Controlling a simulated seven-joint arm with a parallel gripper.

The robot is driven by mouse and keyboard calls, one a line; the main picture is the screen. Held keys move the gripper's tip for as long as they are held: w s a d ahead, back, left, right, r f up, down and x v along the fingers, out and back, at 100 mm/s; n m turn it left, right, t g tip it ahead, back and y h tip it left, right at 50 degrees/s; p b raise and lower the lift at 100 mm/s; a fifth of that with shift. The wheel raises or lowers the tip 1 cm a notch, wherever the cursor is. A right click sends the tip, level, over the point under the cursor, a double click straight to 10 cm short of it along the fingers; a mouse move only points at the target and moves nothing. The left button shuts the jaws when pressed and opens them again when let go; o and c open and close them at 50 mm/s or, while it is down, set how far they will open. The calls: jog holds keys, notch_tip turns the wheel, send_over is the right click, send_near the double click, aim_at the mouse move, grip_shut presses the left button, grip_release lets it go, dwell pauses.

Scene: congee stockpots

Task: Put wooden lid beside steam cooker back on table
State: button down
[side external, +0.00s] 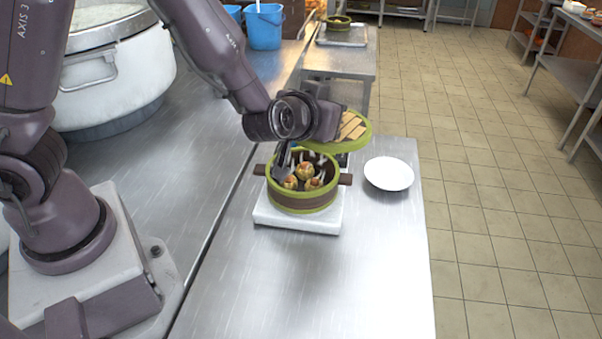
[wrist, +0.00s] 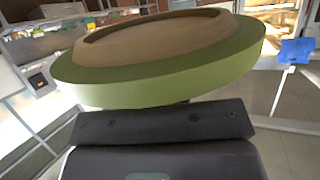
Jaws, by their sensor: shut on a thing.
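The wooden lid (side external: 352,131), round with a green rim and pale slats, is in my gripper's hold above and just behind the steam cooker. In the wrist view the lid (wrist: 155,60) fills the upper middle, right in front of my gripper (wrist: 165,115), which is shut on it. Fingertip contact is mostly hidden. The steam cooker (side external: 303,200) is a round green-and-brown pot with side handles, open on top, with several round food pieces inside. It stands on a white base (side external: 290,220) on the metal table (side external: 310,290).
A white plate (side external: 389,173) lies on the table to the right of the cooker. The table's front part is clear. A large stockpot (side external: 115,70) stands at the left, and blue buckets (side external: 264,27) are at the back. Tiled floor lies past the table's right edge.

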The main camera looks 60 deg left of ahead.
jog(key=shift+s+a+f+n+g+y, duration=0.1)
jog(key=shift+a+n+g+y, duration=0.05)
jog(key=shift+n+y, duration=0.25)
jog(key=shift+s+a+f+n+g+y, duration=0.1)
jog(key=shift+n+g+y, duration=0.05)
jog(key=shift+n+y, duration=0.25)
jog(key=s+a+n+g+y, duration=0.1)
jog(key=a+n+g+y, duration=0.1)
jog(key=n, duration=0.1)
jog(key=shift+s+a+f+y, duration=0.1)
jog(key=shift+s+a+y, duration=0.1)
jog(key=shift+s+y, duration=0.2)
jog(key=shift+s+a+n+g+y, duration=0.3)
jog(key=shift+s+a+g, duration=0.05)
jog(key=shift+a+g, duration=0.05)
notch_tip(320, 180, down, 10)
jog(key=shift+r, duration=0.2)
jog(key=shift+f, duration=0.2)
jog(key=c, duration=1.1)
grip_release()
